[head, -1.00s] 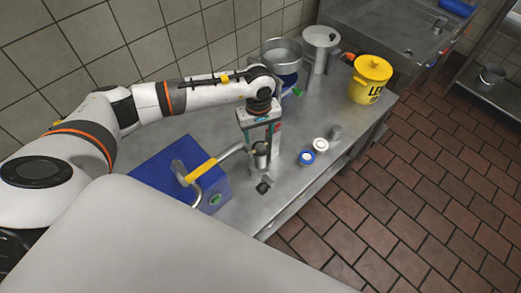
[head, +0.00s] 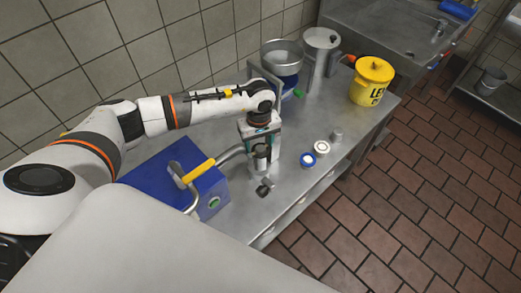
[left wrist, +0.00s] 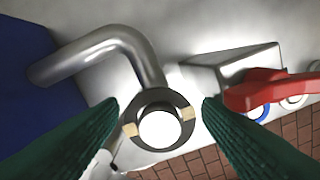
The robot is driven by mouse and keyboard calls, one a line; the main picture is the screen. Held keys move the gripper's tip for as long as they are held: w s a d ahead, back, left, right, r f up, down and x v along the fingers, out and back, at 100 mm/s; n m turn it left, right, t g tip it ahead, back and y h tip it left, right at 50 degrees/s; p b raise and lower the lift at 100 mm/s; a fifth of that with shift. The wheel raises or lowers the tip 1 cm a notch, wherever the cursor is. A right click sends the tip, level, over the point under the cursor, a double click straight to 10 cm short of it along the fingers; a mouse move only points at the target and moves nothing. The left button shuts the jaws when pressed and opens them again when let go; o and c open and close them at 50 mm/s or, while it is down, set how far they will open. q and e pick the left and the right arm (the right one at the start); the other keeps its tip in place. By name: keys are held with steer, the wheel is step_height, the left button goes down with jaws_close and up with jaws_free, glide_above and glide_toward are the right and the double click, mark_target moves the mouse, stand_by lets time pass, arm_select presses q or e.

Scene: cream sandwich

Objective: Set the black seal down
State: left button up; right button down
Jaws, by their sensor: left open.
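A dark ring with two tan patches, which looks like the black seal (left wrist: 178,103), sits at the end of the bent steel pipe (left wrist: 115,40) in the left wrist view. Its centre is bright. My left gripper (left wrist: 160,105) is open, with one dark green finger on either side of the ring and a gap to each. In the head view my left gripper (head: 261,146) points down over the pipe end, whose metal cylinder (head: 261,159) shows below it. The seal is hard to make out there. My right gripper is not in view.
A blue box (head: 150,182) with a yellow-handled lever (head: 199,172) stands left of the gripper. A small black part (head: 264,190), a blue ring (head: 307,160) and a white ring (head: 321,147) lie on the steel table. A yellow bucket (head: 369,88) stands farther right. A red handle (left wrist: 268,90) lies close right.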

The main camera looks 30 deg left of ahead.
arm_select(q)
steer(key=shift+f, duration=0.15)
stand_by(0.5)
steer(key=c, duration=0.8)
steer(key=shift+r, duration=0.6)
step_height(320, 180, up, 8)
steer(key=b, duration=0.2)
steer(key=s+d+r+m, duration=0.1)
steer(key=s+d+m, duration=0.1)
steer(key=s+m, duration=0.1)
steer(key=s+d+r+m, duration=0.2)
steer(key=s+m, duration=0.1)
steer(key=s, duration=0.2)
steer(key=s+d+r+m, duration=0.1)
steer(key=s+r+m, duration=0.1)
steer(key=s+m, duration=0.1)
steer(key=shift+s+d+m, duration=0.3)
steer(key=shift+s+d, duration=0.1)
steer(key=shift+s, duration=0.3)
